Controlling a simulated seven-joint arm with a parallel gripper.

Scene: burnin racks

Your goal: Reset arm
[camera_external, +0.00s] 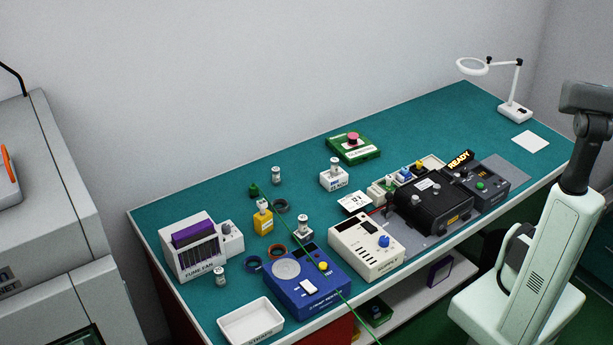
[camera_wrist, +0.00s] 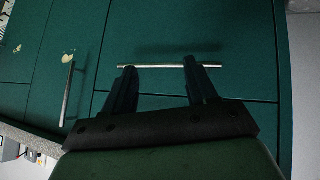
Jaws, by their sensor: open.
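My gripper (camera_wrist: 160,68) shows in the wrist view with its two dark fingers apart and nothing visible held between them. It faces dark green panels (camera_wrist: 240,35) with thin seams. A thin metal bar handle (camera_wrist: 155,66) runs across the panel at the fingertips; I cannot tell whether they touch it. A second bar handle (camera_wrist: 67,95) is to the left. In the external view my arm stands at the right, by the bench (camera_external: 300,160); my gripper is outside that picture.
The bench holds a black unit (camera_external: 432,205) by a READY sign (camera_external: 460,160), a cream box (camera_external: 366,247), a blue device (camera_external: 306,283), a fume fan (camera_external: 200,248), a white tray (camera_external: 250,322) and a magnifier lamp (camera_external: 514,108). Its back right is mostly clear.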

